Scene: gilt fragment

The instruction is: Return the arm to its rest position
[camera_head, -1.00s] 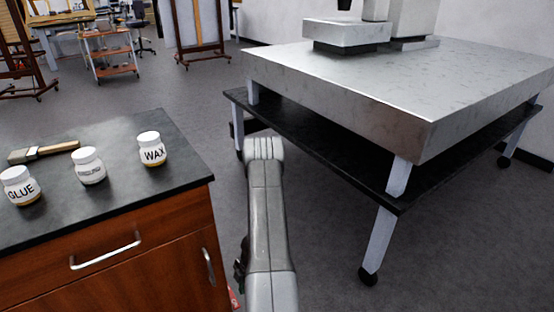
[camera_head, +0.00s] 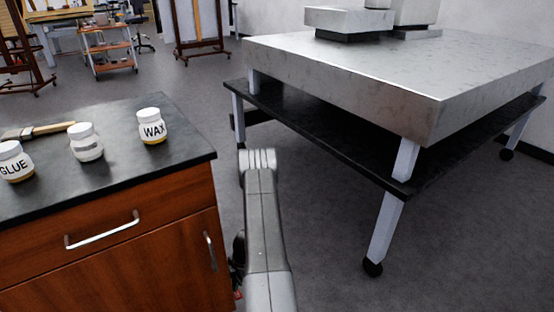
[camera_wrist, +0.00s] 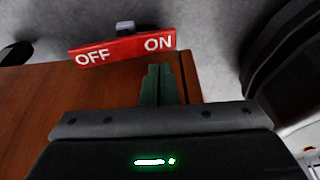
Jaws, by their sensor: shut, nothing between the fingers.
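My arm (camera_head: 263,230) rises from the bottom middle of the head view, between the wooden cabinet and the metal table. In the wrist view my gripper (camera_wrist: 160,70) has its dark green fingers together, shut and empty. A red bar (camera_wrist: 122,49) lettered OFF and ON shows just past the fingertips. I cannot tell whether the fingers touch it. A small red bit shows beside my arm low in the head view; the gripper's fingers are not clear there.
The wooden cabinet (camera_head: 120,260) is left of my arm. Its dark top holds a WAX jar (camera_head: 152,128), a GLUE jar (camera_head: 14,165), another jar (camera_head: 86,144) and a brush (camera_head: 38,131). The metal table (camera_head: 440,85) stands right, with open floor (camera_head: 320,240) between.

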